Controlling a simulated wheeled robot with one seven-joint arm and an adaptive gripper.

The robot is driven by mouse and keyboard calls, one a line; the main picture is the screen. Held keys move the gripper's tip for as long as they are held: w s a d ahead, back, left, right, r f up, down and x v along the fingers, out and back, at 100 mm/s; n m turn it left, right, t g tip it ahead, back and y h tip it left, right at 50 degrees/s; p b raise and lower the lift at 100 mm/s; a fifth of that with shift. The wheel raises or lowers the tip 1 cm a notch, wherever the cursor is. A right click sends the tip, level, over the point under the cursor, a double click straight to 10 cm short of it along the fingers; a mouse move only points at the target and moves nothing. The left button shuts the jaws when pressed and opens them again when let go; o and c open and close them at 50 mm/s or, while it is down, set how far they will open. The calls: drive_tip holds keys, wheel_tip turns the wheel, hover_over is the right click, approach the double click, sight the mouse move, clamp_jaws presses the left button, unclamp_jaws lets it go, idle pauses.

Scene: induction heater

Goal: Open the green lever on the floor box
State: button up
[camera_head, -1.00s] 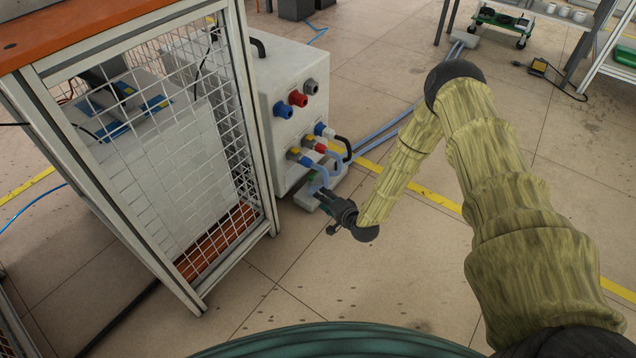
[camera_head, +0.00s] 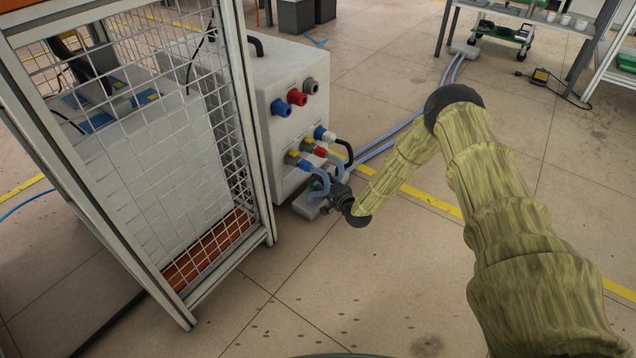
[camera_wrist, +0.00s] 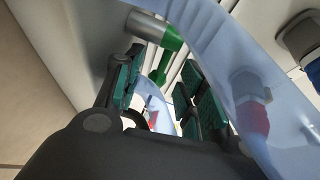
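The green lever (camera_wrist: 172,42) shows in the wrist view on a silver valve stem (camera_wrist: 147,26). Its green part runs down toward the space between my fingertips. In the head view only a little green (camera_head: 313,184) shows beside the blue hose. My gripper (camera_head: 333,196) is at the box's right side. In the wrist view my gripper (camera_wrist: 162,88) has its green-padded fingers apart, one on each side of the lever's lower part. I cannot tell if either finger touches it.
A pale blue hose (camera_wrist: 225,65) curves close over the right finger. The white cabinet (camera_head: 290,130) with coloured connectors rises just behind. A mesh-sided frame (camera_head: 262,150) stands to the left. The floor in front is clear.

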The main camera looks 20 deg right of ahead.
drive_tip(key=shift+b+x, duration=0.6)
drive_tip(key=shift+x, duration=1.05)
clamp_jaws()
